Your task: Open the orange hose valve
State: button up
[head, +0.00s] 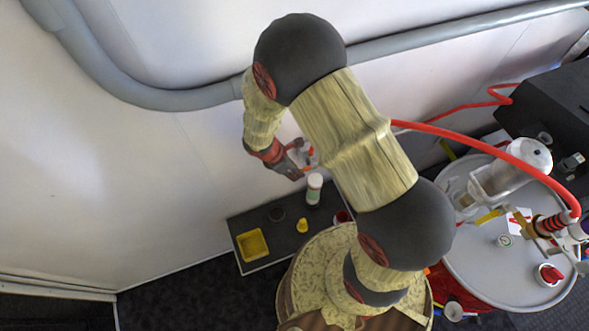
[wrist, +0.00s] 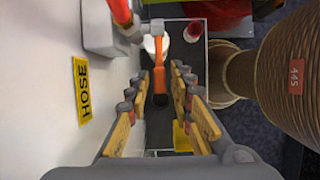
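The orange valve handle (wrist: 158,72) shows in the wrist view as a narrow bar, joined at its upper end to a grey metal fitting (wrist: 155,28). My gripper (wrist: 161,73) is open, with one finger on each side of the handle. I cannot tell whether either finger touches it. A yellow label reading HOSE (wrist: 83,90) is on the white wall to the left. In the head view my gripper (head: 302,161) is close to the wall, with a little orange showing beside it; my arm hides part of the area.
A dark bench (head: 265,260) below holds a yellow tray (head: 252,245), a white bottle (head: 314,188) and small items. A grey pipe (head: 170,98) runs along the wall. A drum (head: 490,278) with fittings and a red hose (head: 470,142) stand right.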

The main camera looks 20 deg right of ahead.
grip_shut()
dwell(0.6)
